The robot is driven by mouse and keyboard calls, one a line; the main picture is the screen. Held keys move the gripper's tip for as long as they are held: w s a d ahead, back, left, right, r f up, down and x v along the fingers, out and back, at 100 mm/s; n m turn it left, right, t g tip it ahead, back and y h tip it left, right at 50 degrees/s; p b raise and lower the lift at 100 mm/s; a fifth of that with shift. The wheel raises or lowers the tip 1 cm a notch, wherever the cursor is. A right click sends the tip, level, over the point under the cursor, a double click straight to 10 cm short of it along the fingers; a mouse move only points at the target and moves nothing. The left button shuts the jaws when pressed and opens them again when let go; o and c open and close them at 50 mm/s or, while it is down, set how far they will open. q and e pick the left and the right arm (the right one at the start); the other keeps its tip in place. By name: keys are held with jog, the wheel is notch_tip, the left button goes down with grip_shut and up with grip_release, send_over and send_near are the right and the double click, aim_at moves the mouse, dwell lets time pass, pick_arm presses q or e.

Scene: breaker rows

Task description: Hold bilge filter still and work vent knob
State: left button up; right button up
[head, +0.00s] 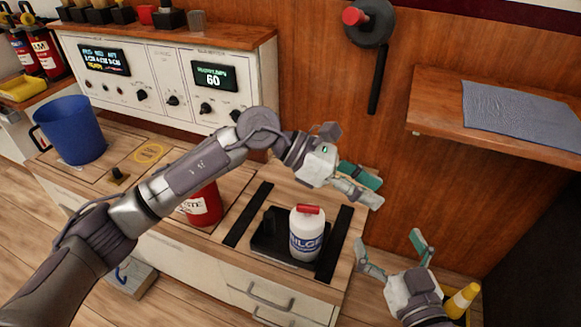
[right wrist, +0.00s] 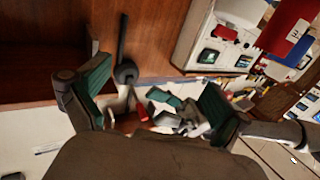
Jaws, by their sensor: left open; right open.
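The bilge filter (head: 304,243) is a white bottle with a blue BILGE label, upright in a black tray (head: 268,240) on the counter. A red cap or knob (head: 308,210) sits on top; I cannot tell if this is the vent knob. My left gripper (head: 368,187) is open and empty, above and to the right of the bottle. My right gripper (head: 391,247) is open and empty, to the right of the bottle and apart from it. Its spread fingers also show in the right wrist view (right wrist: 155,98), with small red and white shapes between them that are unclear.
A red container (head: 203,208) stands left of the tray, partly behind my left arm. A blue mug (head: 74,130) is farther left. A panel (head: 165,80) with black knobs, a wall crank (head: 370,25) and a shelf (head: 440,118) are behind. A yellow cone (head: 462,298) is lower right.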

notch_tip(320, 180, up, 4)
jog(key=f+t, duration=0.1)
jog(key=t, duration=0.1)
jog(key=m+g+y, duration=0.5)
jog(key=m+y, duration=0.2)
jog(key=m, duration=2.4)
send_near(307, 233)
jog(key=f, duration=0.1)
jog(key=w+d+f, duration=0.1)
jog(key=f, duration=0.1)
jog(key=d+f, duration=0.1)
jog(key=f, duration=0.1)
jog(key=shift+w+d+f, duration=0.2)
jog(key=shift+d+f, duration=0.05)
jog(key=shift+w+a+f, duration=0.1)
jog(key=shift+w+a, duration=0.05)
jog(key=shift+a, duration=0.05)
jog(key=x, duration=1.3)
jog(key=shift+a, duration=0.2)
pick_arm(q)
jog(key=w+a+f+m+t+y, duration=0.1)
jog(key=w+a+y, duration=0.2)
jog(key=a, duration=0.4)
jog(key=w+a+f+m+t+y, duration=0.1)
jog(key=w+a+y, duration=0.2)
jog(key=a+y, duration=0.3)
jog(key=shift+w+a+f, duration=0.3)
jog(key=shift+w+a, duration=0.05)
jog(key=shift+w, duration=0.05)
